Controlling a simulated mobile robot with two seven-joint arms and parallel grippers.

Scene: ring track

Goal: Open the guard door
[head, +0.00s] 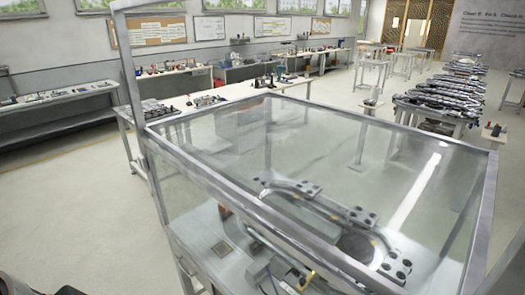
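A clear-walled guard (487,190) with a grey metal frame fills the middle and right of the head view. Through its panels I see a ring track (330,212) with several dark-dotted plates on it. A clear front panel (195,180) slopes down to the right under a thick grey rail; I cannot tell whether this is the guard door or whether it is open. No handle is clear; a small yellow part (306,281) shows low in front, partly cut off.
A tall grey post (131,65) rises above the guard's left corner, with a bar running off the top. Benches with parts (190,112) stand behind, and a long table of dark parts (445,108) stands at the right. The floor at left is clear.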

